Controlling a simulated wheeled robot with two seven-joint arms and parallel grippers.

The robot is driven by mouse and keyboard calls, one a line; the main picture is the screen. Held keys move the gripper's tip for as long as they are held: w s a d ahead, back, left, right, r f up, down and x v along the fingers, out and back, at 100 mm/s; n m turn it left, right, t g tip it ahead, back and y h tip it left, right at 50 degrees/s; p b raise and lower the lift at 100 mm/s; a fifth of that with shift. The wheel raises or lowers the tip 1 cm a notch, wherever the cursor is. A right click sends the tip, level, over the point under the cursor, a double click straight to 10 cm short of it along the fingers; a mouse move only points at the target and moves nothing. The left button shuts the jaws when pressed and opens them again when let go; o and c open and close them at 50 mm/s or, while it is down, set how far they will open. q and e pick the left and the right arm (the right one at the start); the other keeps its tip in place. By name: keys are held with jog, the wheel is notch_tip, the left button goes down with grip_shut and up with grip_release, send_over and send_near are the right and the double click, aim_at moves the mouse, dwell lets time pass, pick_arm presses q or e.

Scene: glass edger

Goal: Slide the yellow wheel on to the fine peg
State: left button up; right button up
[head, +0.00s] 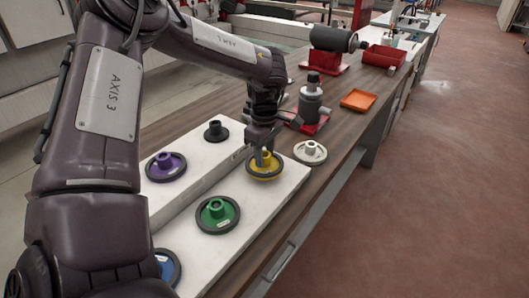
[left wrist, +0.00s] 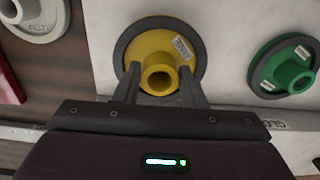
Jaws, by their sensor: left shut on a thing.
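The yellow wheel (head: 267,174) has a dark rim and a raised yellow hub. It lies flat, or nearly so, over the front part of the white board; I cannot tell whether it touches the board. My left gripper (head: 265,153) points down at it from above. In the left wrist view, the two fingers (left wrist: 160,80) stand on either side of the yellow hub (left wrist: 160,55), shut on it. A label shows on the wheel's face. I cannot pick out the fine peg in either view. My right gripper is not in view.
Beyond are a grey device (head: 310,103), an orange tray (head: 358,99) and a red bin (head: 383,56).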

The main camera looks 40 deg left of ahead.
pick_arm(q)
jog(key=shift+f+b, duration=0.9)
jog(key=shift+f, duration=0.25)
jog(key=o, duration=1.3)
jog(key=shift+o, duration=0.2)
jog(key=shift+r, duration=0.45)
notch_tip(320, 180, up, 7)
jog(key=shift+f+b, duration=0.1)
jog(key=shift+b, duration=0.35)
